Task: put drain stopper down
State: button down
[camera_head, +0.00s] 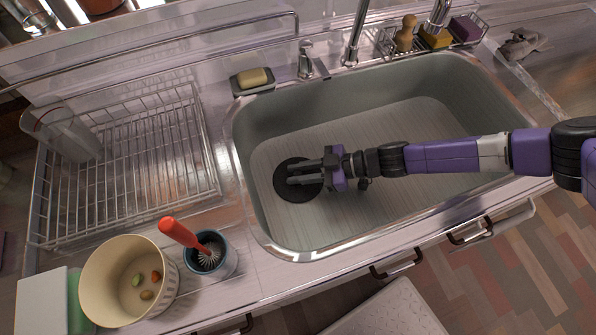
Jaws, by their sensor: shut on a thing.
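The drain stopper (298,193) appears as a dark round disc at the left end of the sink (400,205) floor. My gripper (291,174) reaches in from the right with its fingers over the disc, shut on the stopper. The fingers cover part of the disc. From this high angle I cannot tell whether the stopper touches the sink floor or is held slightly above it, and the drain opening cannot be made out separately.
A wire dish rack (150,150) stands left of the sink. A cream bucket (100,270) and a blue cup with a red-handled brush (180,235) stand at the front left. A soap dish (253,80), faucet (354,45) and sponge caddy (432,42) line the back. The sink's right part is clear below my arm.

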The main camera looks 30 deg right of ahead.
jog(key=c, duration=1.2)
grip_release()
jog(key=shift+c, duration=0.2)
jog(key=shift+r+p, duration=0.35)
jog(key=shift+r, duration=0.05)
jog(key=v, duration=1.2)
jog(key=shift+f, duration=0.15)
